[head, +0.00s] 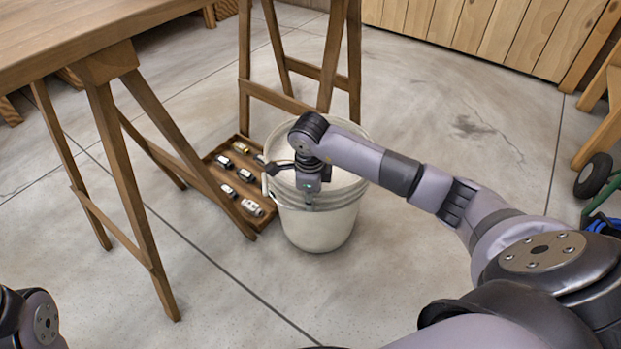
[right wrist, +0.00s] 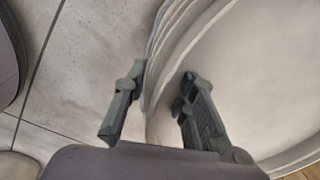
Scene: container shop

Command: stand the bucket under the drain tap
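The bucket (head: 318,228) is a pale grey pail with ribs below its rim. It stands upright on the concrete floor beside the wooden table. In the right wrist view the bucket (right wrist: 255,75) fills the right side. My right gripper (head: 285,176) is at the bucket's left rim, reaching down from above. In the right wrist view my right gripper (right wrist: 160,95) has one finger outside the wall and one inside, with the rim between them. I cannot tell whether both fingers press on it. My left gripper is out of view. I see no drain tap.
A wooden table (head: 85,30) on trestle legs stands at the left. A green trolley with a black wheel (head: 593,175) is at the right edge. The floor right of the bucket is open.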

